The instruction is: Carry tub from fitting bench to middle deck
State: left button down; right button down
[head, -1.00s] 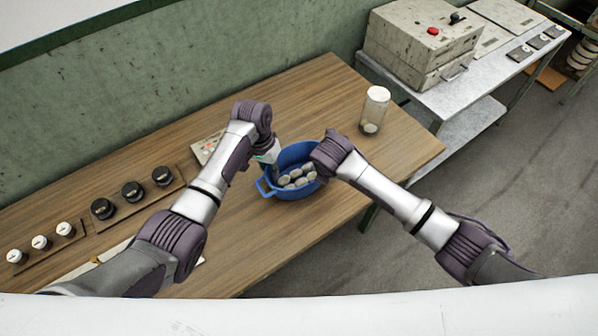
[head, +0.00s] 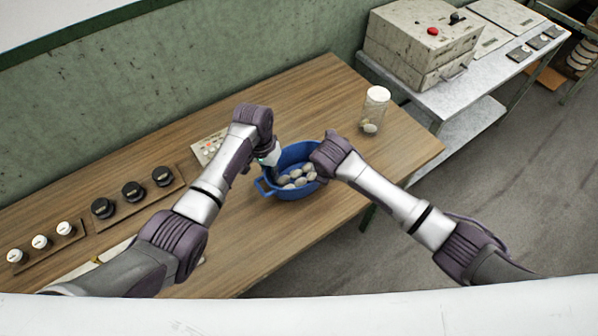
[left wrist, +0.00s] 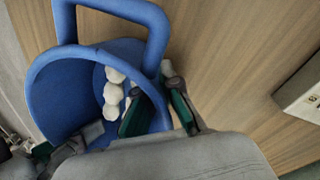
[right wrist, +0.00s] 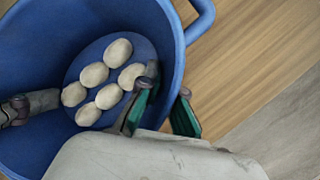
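The blue tub (head: 291,190) stands on the wooden fitting bench (head: 330,90), with several pale oval pieces (head: 297,177) inside. My left gripper (head: 268,158) is at the tub's left side. In the left wrist view my left gripper (left wrist: 164,88) has one green-padded finger inside the tub (left wrist: 60,85) and one outside, apart around the wall. In the right wrist view my right gripper (right wrist: 166,88) likewise straddles the wall of the tub (right wrist: 30,60), with a gap between its fingers. In the head view its fingers are hidden behind my wrist. I cannot identify the middle deck.
A glass jar (head: 375,105) stands on the bench right of the tub. Black knobs (head: 133,191), white knobs (head: 40,242) and a small button panel (head: 207,148) lie to the left. A metal table (head: 500,75) with a control box (head: 420,45) stands at the right.

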pick_arm(q)
jog(key=shift+r, duration=0.15)
pick_arm(e)
jog(key=shift+r, duration=0.2)
